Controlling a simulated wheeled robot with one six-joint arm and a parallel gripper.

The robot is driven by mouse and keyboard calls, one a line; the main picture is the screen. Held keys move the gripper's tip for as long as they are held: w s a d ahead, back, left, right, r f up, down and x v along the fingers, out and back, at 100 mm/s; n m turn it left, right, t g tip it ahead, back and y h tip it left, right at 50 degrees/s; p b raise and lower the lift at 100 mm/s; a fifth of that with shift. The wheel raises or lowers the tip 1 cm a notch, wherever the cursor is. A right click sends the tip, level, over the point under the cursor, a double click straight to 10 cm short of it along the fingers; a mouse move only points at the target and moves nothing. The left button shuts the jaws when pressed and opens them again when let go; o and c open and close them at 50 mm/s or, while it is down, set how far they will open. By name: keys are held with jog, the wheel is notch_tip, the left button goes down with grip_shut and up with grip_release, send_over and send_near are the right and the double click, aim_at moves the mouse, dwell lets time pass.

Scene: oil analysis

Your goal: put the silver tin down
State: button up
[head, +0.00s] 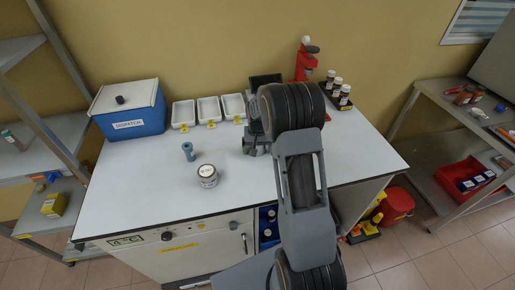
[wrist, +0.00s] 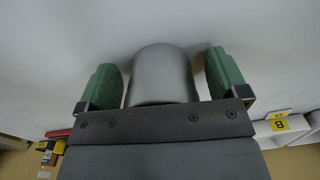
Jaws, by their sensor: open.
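The silver tin (wrist: 162,75) is a plain grey cylinder in the wrist view. It stands between the two green fingers of my gripper (wrist: 163,62). The fingers are open, with a gap visible on each side of the tin. In the head view my arm covers much of the area around the gripper, and I cannot make out this tin there. A labelled tin with a pale lid (head: 207,175) stands upright on the white worktop (head: 150,195), left of my arm.
A teal object (head: 188,150) stands behind the labelled tin. A blue dispatch box (head: 128,112) is at the back left. White trays (head: 183,113) line the wall. A red stand (head: 305,65) and dark bottles (head: 337,90) are at the back right. The left front worktop is clear.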

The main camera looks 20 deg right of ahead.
notch_tip(320, 180, up, 12)
jog(key=shift+f, duration=0.2)
jog(key=s+a+r+n+t, duration=0.2)
jog(key=s+a, duration=0.3)
jog(key=s, duration=0.6)
jog(key=s+a+r+n+t, duration=0.2)
jog(key=s+a, duration=0.3)
jog(key=s, duration=0.6)
jog(key=shift+a+r+n, duration=0.3)
jog(key=shift+a+r, duration=0.1)
jog(key=shift+r, duration=0.4)
